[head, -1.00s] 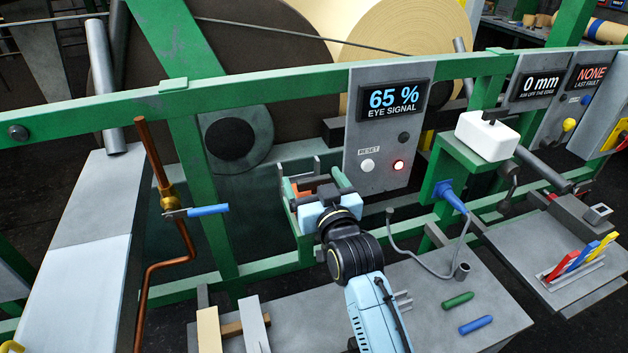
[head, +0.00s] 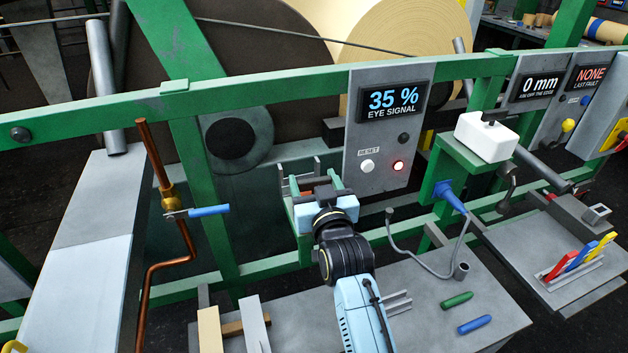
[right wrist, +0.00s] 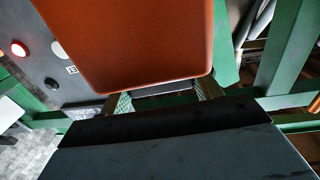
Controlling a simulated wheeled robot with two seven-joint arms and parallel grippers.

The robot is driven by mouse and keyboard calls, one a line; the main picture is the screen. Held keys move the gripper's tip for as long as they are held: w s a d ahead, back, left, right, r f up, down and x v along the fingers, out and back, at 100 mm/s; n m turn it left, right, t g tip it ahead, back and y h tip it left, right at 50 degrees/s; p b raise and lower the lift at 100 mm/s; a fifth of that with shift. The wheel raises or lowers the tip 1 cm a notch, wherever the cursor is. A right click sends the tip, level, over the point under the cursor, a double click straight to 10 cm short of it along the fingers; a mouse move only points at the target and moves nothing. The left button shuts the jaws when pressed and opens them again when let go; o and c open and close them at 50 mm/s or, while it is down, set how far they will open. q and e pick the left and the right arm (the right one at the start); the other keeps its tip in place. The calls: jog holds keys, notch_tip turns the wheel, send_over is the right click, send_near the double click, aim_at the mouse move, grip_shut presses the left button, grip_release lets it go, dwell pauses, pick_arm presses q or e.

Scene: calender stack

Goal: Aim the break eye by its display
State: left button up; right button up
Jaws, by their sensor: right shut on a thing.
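The eye signal display (head: 394,100) reads 35 % on the grey panel. My right gripper (head: 324,190) is at the green bracket (head: 303,215) below and left of this panel. In the right wrist view the gripper (right wrist: 160,98) is shut on the orange break eye (right wrist: 140,40), whose body fills the upper middle. My left gripper is not in view.
A white reset button (head: 367,166) and a lit red lamp (head: 398,166) are on the panel. A copper pipe with a blue-handled valve (head: 208,210) stands at left. Green and blue pens (head: 475,324) lie on the grey bench (head: 420,330).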

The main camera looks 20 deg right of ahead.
dwell(0.3)
jog(key=o, duration=1)
jog(key=s+p, duration=0.2)
jog(key=s, duration=0.2)
jog(key=s+p, duration=0.2)
jog(key=s, duration=0.3)
jog(key=s+p, duration=0.2)
jog(key=s, duration=0.2)
jog(key=shift+s+a, duration=0.2)
jog(key=shift+a, duration=0.15)
